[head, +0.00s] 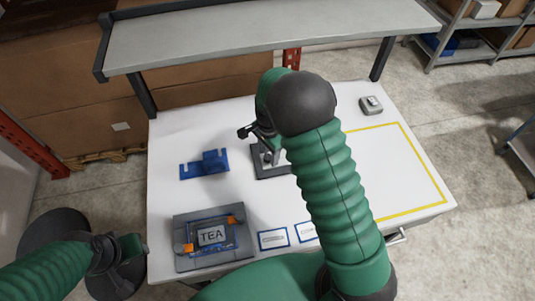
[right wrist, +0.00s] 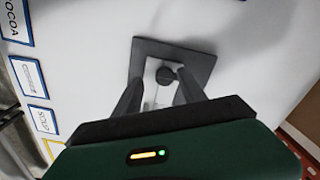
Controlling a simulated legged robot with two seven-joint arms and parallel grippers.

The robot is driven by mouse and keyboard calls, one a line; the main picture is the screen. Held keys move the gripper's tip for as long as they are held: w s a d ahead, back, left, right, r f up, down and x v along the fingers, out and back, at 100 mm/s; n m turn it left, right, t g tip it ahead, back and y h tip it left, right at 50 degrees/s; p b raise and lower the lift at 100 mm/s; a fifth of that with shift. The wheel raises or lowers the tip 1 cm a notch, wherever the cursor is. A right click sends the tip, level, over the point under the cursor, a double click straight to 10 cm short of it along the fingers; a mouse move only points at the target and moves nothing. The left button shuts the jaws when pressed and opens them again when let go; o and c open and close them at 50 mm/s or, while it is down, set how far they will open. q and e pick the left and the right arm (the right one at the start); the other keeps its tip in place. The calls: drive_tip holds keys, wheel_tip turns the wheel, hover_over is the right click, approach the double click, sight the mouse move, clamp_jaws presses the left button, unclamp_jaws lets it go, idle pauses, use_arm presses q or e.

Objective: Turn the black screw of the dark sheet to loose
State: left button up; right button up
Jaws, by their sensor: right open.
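The dark sheet (head: 262,175) lies on the white table near its middle, partly hidden by my right arm in the head view. In the right wrist view the dark sheet (right wrist: 200,62) carries a pale plate (right wrist: 150,88) with the round black screw (right wrist: 165,75) on it. My right gripper (right wrist: 162,90) is open, its two fingers on either side of the screw in that view. I cannot tell whether they touch it. In the head view my right gripper (head: 259,140) is over the sheet. My left gripper (head: 137,248) is off the table's left edge, its jaw opening unclear.
A blue notched block (head: 205,164) lies left of the sheet. A grey tray (head: 182,263) with a TEA label stands at front left, beside blue-framed cards (head: 273,238). A small grey device (head: 371,105) sits at back right. A shelf (head: 260,38) overhangs the back.

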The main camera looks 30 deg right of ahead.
drive_tip(key=shift+w+d+f, duration=0.2)
drive_tip(key=shift+f, duration=0.25)
drive_tip(key=shift+w+d+f, duration=0.15)
drive_tip(key=shift+w+f, duration=0.05)
drive_tip(key=shift+f, duration=0.25)
drive_tip(key=shift+w+f, duration=0.1)
drive_tip(key=shift+w, duration=0.05)
drive_tip(key=shift+a, duration=0.25)
drive_tip(key=shift+c, duration=0.9)
drive_tip(key=shift+a+r, duration=0.15)
drive_tip(key=shift+r, duration=0.05)
drive_tip(key=shift+c, duration=1.3)
drive_tip(key=shift+a, duration=0.1)
drive_tip(key=shift+c, duration=1.1)
clamp_jaws()
use_arm(q)
drive_tip(key=shift+w+d, duration=0.2)
drive_tip(key=shift+w, duration=0.1)
use_arm(e)
drive_tip(key=shift+d, duration=0.2)
